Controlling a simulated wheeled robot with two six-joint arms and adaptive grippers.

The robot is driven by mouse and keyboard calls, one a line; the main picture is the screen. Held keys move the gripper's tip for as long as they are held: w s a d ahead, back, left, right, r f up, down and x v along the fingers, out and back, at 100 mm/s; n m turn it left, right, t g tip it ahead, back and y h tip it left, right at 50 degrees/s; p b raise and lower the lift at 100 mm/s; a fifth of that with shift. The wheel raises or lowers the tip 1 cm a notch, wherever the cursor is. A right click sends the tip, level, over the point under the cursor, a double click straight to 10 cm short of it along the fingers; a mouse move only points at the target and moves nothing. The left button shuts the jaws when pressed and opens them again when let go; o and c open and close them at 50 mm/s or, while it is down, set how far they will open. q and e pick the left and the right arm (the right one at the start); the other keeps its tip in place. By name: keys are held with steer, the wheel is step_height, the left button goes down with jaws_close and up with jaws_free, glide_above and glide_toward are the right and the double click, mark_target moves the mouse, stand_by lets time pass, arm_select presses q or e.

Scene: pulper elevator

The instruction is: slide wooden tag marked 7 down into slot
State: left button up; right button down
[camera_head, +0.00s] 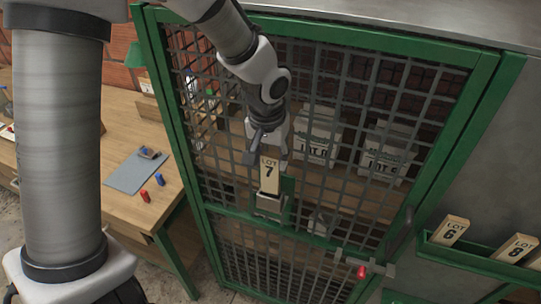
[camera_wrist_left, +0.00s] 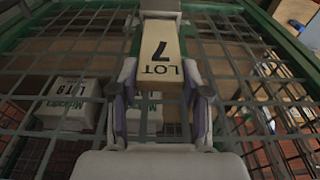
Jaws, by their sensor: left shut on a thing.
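The wooden tag marked LOT 7 (camera_head: 269,176) is pale and stands roughly upright in front of the green mesh door. My left gripper (camera_head: 264,150) is shut on its upper part from above. In the left wrist view the tag (camera_wrist_left: 160,52) lies between the two fingers (camera_wrist_left: 160,92), its number readable upside down. The slot holder (camera_head: 270,205), a small metal pocket on a green plate, is on the door directly below the tag. The tag's lower end meets the holder's top edge; I cannot tell how deep it sits. My right gripper is not in view.
The green mesh door (camera_head: 340,215) has a latch with a red knob (camera_head: 362,272) at lower right. White boxes (camera_head: 318,138) stand behind the mesh. A green rack (camera_head: 478,259) at right holds tags 6 and 8. A wooden workbench (camera_head: 110,115) is at left.

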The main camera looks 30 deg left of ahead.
arm_select(q)
steer(key=shift+f, duration=0.15)
steer(key=shift+f+b, duration=0.75)
steer(key=shift+f, duration=0.05)
steer(key=shift+f, duration=0.15)
steer(key=shift+f+b, duration=0.85)
steer(key=shift+f, duration=0.1)
steer(key=shift+f, duration=0.1)
steer(key=shift+f+b, duration=0.45)
stand_by(0.4)
steer(key=o, duration=1.2)
